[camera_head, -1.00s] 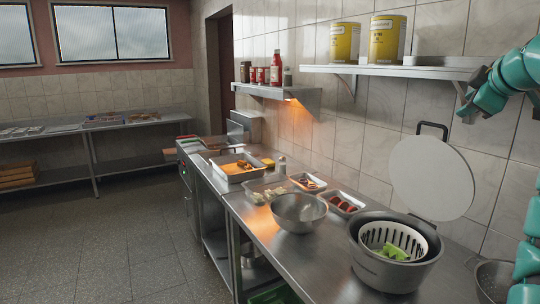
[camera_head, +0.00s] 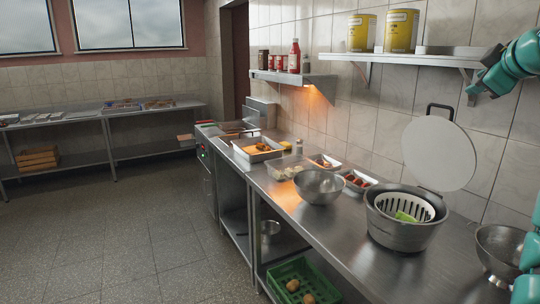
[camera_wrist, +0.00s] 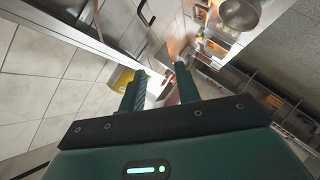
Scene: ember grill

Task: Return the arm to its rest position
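In the head view my teal arm (camera_head: 512,66) is folded at the upper right, beside the wall shelf. More of my arm shows at the lower right edge. My gripper (camera_wrist: 160,88) shows in the wrist view with its two dark green fingers apart and nothing between them. It is in the air and touches nothing that I can see.
A steel counter (camera_head: 330,232) runs along the wall, with a grey pot (camera_head: 395,232) holding a white basket, a steel bowl (camera_head: 318,187) and food trays. A wall shelf (camera_head: 420,56) holds yellow cans (camera_head: 400,31). A green crate (camera_head: 303,278) sits below. The floor (camera_head: 120,235) at left is clear.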

